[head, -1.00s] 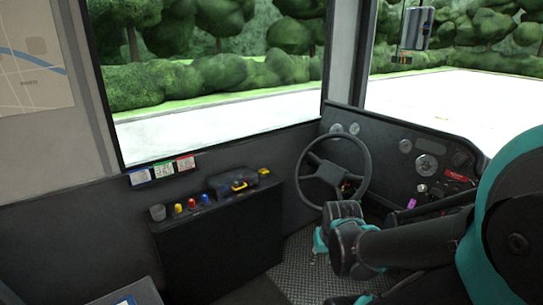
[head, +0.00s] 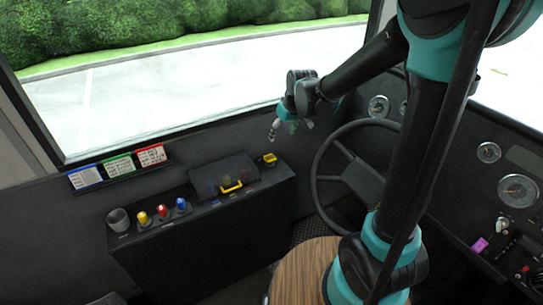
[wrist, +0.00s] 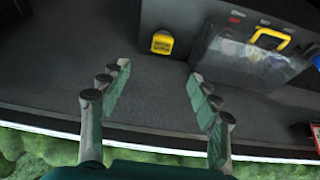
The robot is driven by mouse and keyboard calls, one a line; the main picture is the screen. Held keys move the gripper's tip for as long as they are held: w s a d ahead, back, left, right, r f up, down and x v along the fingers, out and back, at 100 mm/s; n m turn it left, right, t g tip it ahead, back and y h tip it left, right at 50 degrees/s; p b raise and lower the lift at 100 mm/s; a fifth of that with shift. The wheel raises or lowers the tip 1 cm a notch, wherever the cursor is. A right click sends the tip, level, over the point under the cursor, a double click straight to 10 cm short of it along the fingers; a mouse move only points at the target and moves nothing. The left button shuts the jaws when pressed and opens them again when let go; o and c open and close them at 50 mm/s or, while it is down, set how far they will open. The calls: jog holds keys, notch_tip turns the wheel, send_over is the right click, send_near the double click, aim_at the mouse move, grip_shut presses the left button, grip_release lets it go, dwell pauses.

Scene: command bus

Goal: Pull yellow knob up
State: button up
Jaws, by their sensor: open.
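One is a small yellow knob (head: 142,218) at the left, in a row with a red and a blue knob. The other is a squarish yellow knob (head: 270,158) at the console's right end. This squarish knob also shows in the wrist view (wrist: 162,43), beyond my fingertips and roughly between their lines. My gripper (head: 275,130) is open and empty, above and close to the console's right end, apart from the squarish knob. Its spread fingers show in the wrist view (wrist: 158,75).
A red knob (head: 162,212), blue knob (head: 181,204) and grey cup (head: 118,219) stand left. Coloured cards (head: 118,166) hang on the wall. The steering wheel (head: 330,205) is right of the console.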

send_near(270, 158)
jog(key=x, duration=0.7)
jog(key=shift+w+f, duration=0.1)
jog(key=shift+f, duration=0.3)
grip_shut()
dwell(0.6)
